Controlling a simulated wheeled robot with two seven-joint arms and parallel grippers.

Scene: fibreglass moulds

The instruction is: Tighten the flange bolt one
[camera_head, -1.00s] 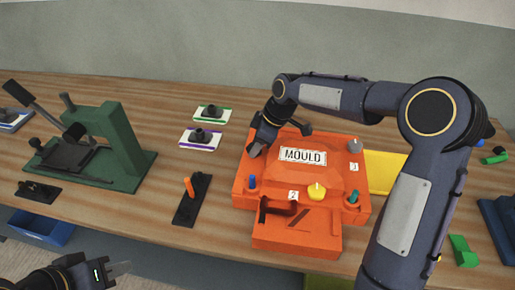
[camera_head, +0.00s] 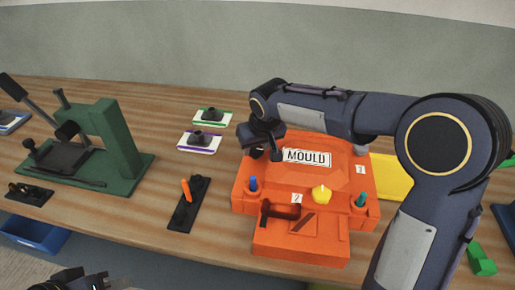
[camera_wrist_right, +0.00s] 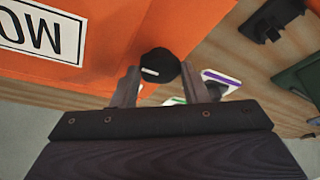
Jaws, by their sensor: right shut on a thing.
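The orange mould (camera_head: 255,215) with its MOULD label stands on the bench. In the right wrist view, a round black bolt head (camera_wrist_right: 158,66) with a white mark sits at the mould's edge, between the fingers of my right gripper (camera_wrist_right: 160,82), which is shut on it. In the head view my right gripper (camera_head: 262,148) is over the mould's back left corner and hides that bolt head. A yellow knob (camera_head: 320,194) by label 2 and a grey knob (camera_head: 361,150) show on the mould. My left gripper (camera_head: 82,282) is barely in view at the bottom left, its fingers unclear.
A green press (camera_head: 118,145) stands at the left. A dark holder (camera_head: 180,218) with an orange-handled tool (camera_head: 186,189) lies left of the mould. Two cards with dark parts lie behind it. A yellow block (camera_head: 388,178) sits right of the mould; my right arm crosses above.

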